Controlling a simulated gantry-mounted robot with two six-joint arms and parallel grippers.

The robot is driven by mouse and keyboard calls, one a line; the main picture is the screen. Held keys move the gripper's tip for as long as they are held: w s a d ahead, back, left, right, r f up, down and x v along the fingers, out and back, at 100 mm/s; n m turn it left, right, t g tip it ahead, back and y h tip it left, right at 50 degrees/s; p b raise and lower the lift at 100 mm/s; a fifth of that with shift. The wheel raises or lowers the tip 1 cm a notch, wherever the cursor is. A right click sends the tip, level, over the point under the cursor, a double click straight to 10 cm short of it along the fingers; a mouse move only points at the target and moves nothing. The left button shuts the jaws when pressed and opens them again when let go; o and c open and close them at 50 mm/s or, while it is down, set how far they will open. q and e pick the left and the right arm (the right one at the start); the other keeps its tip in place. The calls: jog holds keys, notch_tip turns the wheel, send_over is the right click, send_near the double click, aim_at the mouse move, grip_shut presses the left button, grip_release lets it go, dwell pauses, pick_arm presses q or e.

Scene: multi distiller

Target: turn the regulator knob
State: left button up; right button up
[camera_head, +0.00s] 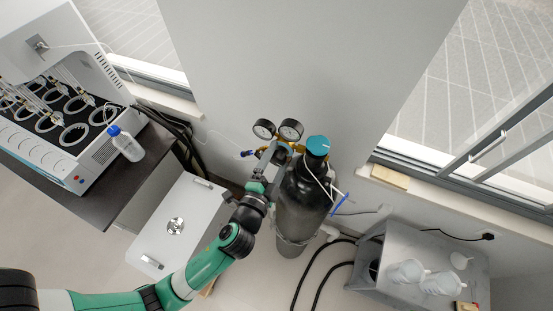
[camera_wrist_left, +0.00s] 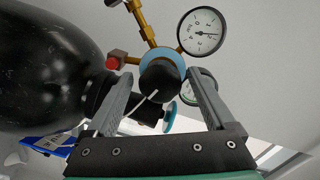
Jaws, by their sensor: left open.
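The regulator knob (camera_wrist_left: 158,78) is a black round knob with a white mark, below brass fittings in the left wrist view. My left gripper (camera_wrist_left: 160,85) is open, with one finger on each side of the knob. I cannot tell whether the fingers touch it. In the head view my left gripper (camera_head: 270,158) is at the regulator, just left of the gas cylinder (camera_head: 300,205), and largely hides the knob. Two round gauges (camera_head: 291,130) stand above it; one gauge (camera_wrist_left: 202,31) shows large in the wrist view. My right gripper is in neither view.
The cylinder has a teal valve top (camera_head: 318,145) close to the gripper. A white cabinet (camera_head: 175,225) stands to the left, and a dark bench (camera_head: 125,180) carries a distiller (camera_head: 60,110) and a bottle (camera_head: 126,145). A grey table (camera_head: 440,250) stands right.

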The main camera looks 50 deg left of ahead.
pick_arm(q)
jog(key=shift+s+d, duration=0.1)
jog(key=p+v, duration=0.4)
jog(key=v, duration=0.7)
jog(key=shift+s, duration=0.25)
